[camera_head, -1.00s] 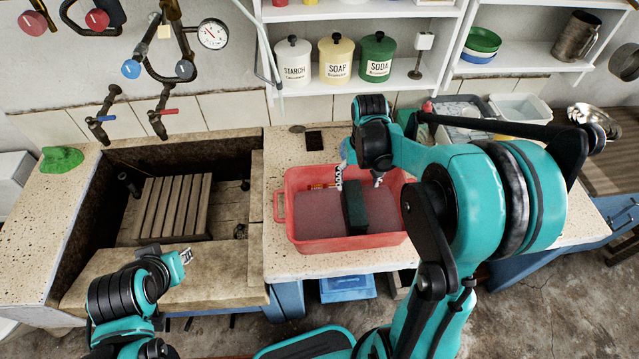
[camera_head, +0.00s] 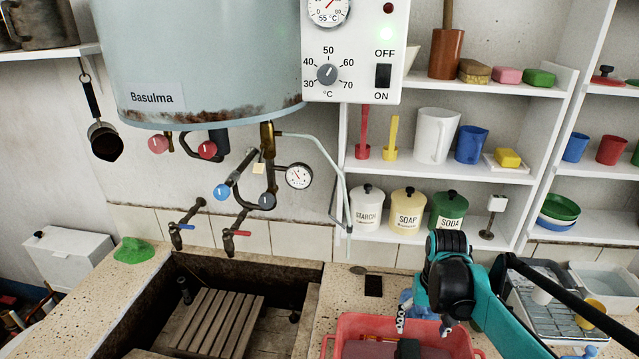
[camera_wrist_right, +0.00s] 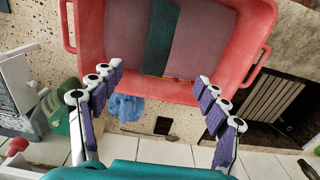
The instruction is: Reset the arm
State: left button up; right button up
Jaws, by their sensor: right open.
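My right gripper (camera_head: 425,320) is over the back edge of a red basin (camera_head: 350,328) on the stone counter, in the head view. In the right wrist view its two fingers (camera_wrist_right: 160,75) are spread apart with nothing between them. The red basin (camera_wrist_right: 268,22) lies beyond the fingertips there, with a dark green block (camera_wrist_right: 160,38) across its mauve contents. My left arm and gripper are outside both views.
The stone trough with a wooden slatted rack (camera_head: 218,318) is left of the basin. A blue cloth (camera_wrist_right: 127,107) lies behind the basin. Taps (camera_head: 232,235), a boiler (camera_head: 200,60) and shelves with canisters (camera_head: 407,210) stand behind. A dish rack (camera_head: 560,310) is at right.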

jog(key=s+a+f+n+t+b, duration=0.2)
jog(key=s+a+f+t+b, duration=0.1)
jog(key=s+a+t, duration=0.4)
jog(key=shift+s+a+n+b, duration=0.3)
jog(key=shift+s+a+b, duration=0.35)
jog(key=shift+s+a, duration=1.25)
jog(key=shift+s+d, duration=0.1)
jog(key=shift+d, duration=0.05)
